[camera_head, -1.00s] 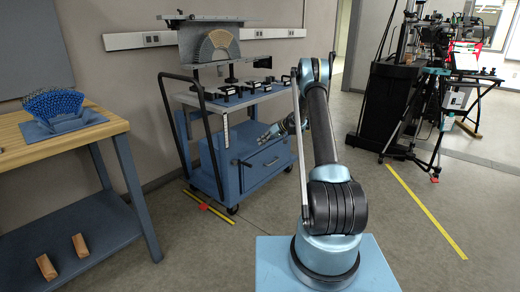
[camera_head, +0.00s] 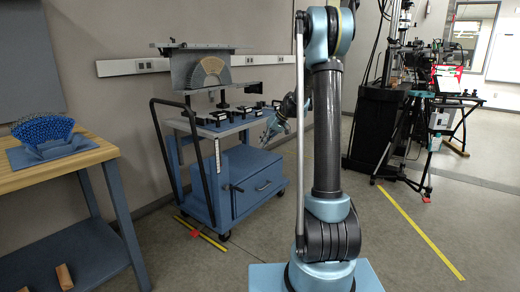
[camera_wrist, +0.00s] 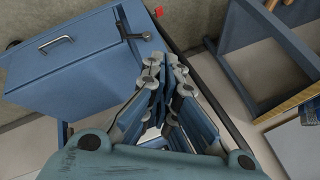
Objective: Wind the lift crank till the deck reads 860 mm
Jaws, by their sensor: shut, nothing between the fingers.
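The blue wheeled lift cart (camera_head: 262,190) stands left of my arm in the head view. Its dark crank (camera_head: 237,188) sticks out from the cart's left front face. It also shows in the wrist view as a dark arm and handle (camera_wrist: 135,36) by the blue box's corner. The deck (camera_head: 205,127) carries black clamps and a grey fixture with a tan fan-shaped lattice. A pale upright scale (camera_head: 218,155) hangs below the deck edge; its reading is too small to make out.
A wooden-topped bench (camera_head: 60,168) with a blue lattice piece (camera_head: 42,132) stands at left. A black push handle (camera_head: 182,150) rises at the cart's left. Yellow floor tape (camera_head: 425,232) lies at right, before a black tripod and equipment. Floor between bench and cart is open.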

